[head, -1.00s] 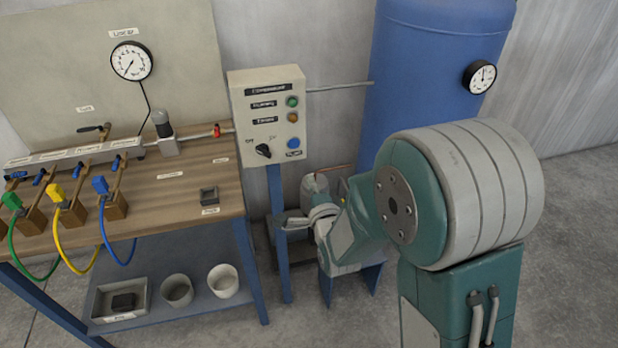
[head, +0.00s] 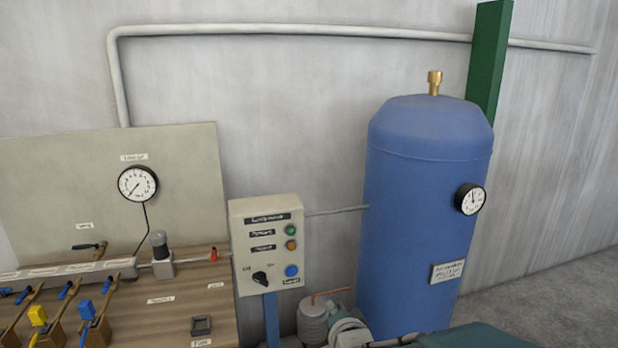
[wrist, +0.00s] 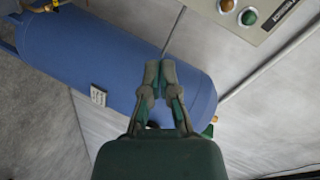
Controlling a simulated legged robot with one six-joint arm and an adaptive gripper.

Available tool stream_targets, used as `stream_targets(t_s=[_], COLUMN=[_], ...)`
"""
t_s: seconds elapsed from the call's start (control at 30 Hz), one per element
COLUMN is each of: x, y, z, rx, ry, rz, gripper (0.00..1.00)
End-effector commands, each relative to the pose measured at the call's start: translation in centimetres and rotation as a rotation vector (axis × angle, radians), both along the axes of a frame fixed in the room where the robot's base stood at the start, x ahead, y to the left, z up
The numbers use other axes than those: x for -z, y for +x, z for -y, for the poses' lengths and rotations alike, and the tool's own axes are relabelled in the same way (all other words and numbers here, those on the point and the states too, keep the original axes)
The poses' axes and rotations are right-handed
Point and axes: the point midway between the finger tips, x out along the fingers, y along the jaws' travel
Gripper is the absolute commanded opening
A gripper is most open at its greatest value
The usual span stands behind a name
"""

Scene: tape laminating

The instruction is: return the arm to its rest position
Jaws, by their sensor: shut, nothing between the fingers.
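My gripper (wrist: 161,72) shows in the wrist view with its two grey and green fingers together and nothing between them. Behind it in that view lie the blue tank (wrist: 80,50) and the grey wall. The fingers overlap the tank in the picture; I cannot tell the distance, but no contact shows. In the head view only a green piece of my arm (head: 475,338) shows at the bottom edge, and the gripper is out of sight there.
The blue tank (head: 415,215) with a gauge (head: 470,199) stands right of the control box (head: 268,243). A wooden bench (head: 175,310) with valves is at left. A compressor (head: 345,330) sits low between box and tank. Floor (head: 560,300) at right looks clear.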

Motion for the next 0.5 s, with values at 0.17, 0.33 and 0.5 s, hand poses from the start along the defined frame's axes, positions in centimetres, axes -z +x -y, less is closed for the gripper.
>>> stream_targets(t_s=[0.17, 0.33, 0.5], x=[-2.3, -3.7, -4.7], y=[-3.3, -7.8, -13.3], z=[3.0, 5.5, 7.8], rx=[-0.049, -0.136, -0.259], ry=[-0.253, -0.477, -0.680], rz=[-0.114, -0.240, -0.369], gripper=[0.00, 0.00, 0.00])
